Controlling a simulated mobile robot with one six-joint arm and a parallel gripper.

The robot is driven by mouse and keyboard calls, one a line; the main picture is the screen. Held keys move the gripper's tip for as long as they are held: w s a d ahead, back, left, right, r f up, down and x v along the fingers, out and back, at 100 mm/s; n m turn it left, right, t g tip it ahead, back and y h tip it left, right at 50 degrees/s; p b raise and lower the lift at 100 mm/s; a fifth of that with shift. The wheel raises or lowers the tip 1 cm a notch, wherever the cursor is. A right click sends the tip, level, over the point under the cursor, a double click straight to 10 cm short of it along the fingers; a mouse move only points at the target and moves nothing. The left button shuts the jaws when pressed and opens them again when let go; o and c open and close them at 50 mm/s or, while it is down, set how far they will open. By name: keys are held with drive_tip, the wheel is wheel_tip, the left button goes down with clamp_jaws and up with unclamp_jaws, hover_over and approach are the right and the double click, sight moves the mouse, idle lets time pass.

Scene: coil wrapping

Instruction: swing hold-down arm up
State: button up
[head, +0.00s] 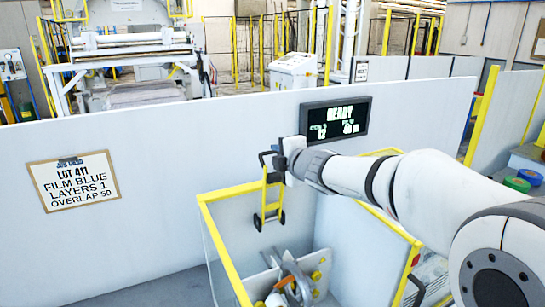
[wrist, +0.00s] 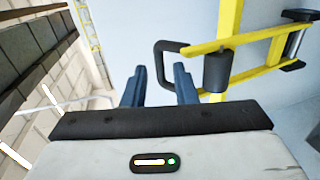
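The hold-down arm (head: 266,205) appears to be the yellow two-bar frame with black ends that hangs inside the yellow-railed enclosure in the head view. In the wrist view its yellow bars (wrist: 250,42) run to the upper right from a black roller-like part, with a black loop handle (wrist: 160,62) at the left. My gripper (head: 275,150) is at the handle end of the frame. In the wrist view its two blue fingers (wrist: 158,68) stand apart, with the handle's near bar showing between them. I cannot tell whether the bar is within their reach.
Below is a light plate with grey and yellow parts (head: 290,278), inside the yellow rail (head: 228,250). A white panel behind carries a LOT 411 sign (head: 73,182), reading film blue, layers 1, overlap 50. A black display (head: 335,119) reads READY. Blue and green rolls (head: 517,184) lie at right.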

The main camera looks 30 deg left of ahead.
drive_tip(key=v, duration=0.3)
drive_tip(key=shift+s+d, duration=0.15)
drive_tip(key=shift+d, duration=0.1)
idle(0.4)
